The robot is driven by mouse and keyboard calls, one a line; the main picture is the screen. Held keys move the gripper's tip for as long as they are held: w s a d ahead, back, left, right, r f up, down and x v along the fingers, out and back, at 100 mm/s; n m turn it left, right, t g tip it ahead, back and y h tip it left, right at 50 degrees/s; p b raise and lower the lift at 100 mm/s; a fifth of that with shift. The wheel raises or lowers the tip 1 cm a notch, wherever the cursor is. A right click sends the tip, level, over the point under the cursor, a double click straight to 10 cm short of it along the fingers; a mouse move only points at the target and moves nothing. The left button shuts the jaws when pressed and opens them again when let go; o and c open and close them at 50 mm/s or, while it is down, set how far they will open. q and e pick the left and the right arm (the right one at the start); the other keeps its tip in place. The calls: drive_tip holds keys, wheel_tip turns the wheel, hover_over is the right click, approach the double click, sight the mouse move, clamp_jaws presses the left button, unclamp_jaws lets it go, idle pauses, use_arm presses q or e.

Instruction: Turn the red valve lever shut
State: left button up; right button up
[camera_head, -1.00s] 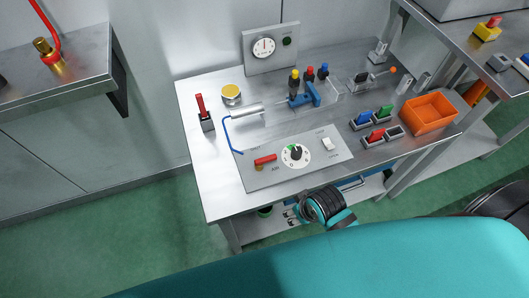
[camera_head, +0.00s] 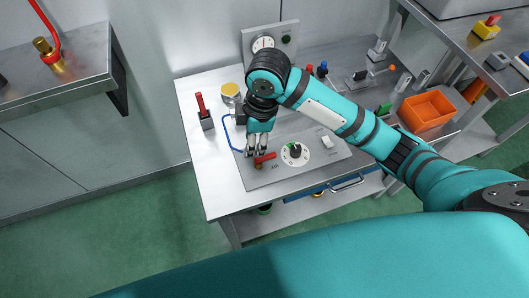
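The red valve lever (camera_head: 266,157) lies roughly crosswise on the grey panel (camera_head: 316,159) at the front of the bench, left of a white round dial (camera_head: 295,154). A small brass part shows beneath its left end. My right arm reaches in from the right, above the bench. My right gripper (camera_head: 256,152) points down at the lever's left part, very close to it; I cannot tell whether it touches. Its fingertips are small, and their opening is unclear. My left gripper is not in view.
A separate upright red-handled lever (camera_head: 200,104) stands on the bench's left side. A blue tube (camera_head: 229,136) runs beside the panel. A white switch (camera_head: 327,142) is on the panel's right. An orange bin (camera_head: 428,109) stands farther right. My arm hides the bench's middle.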

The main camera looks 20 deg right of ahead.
drive_tip(key=n+h, duration=0.2)
approach(265, 156)
drive_tip(key=shift+g, duration=0.3)
drive_tip(key=f, duration=0.9)
drive_tip(key=shift+w+d, duration=0.1)
drive_tip(key=shift+w, duration=0.1)
drive_tip(key=shift+r, duration=0.1)
clamp_jaws()
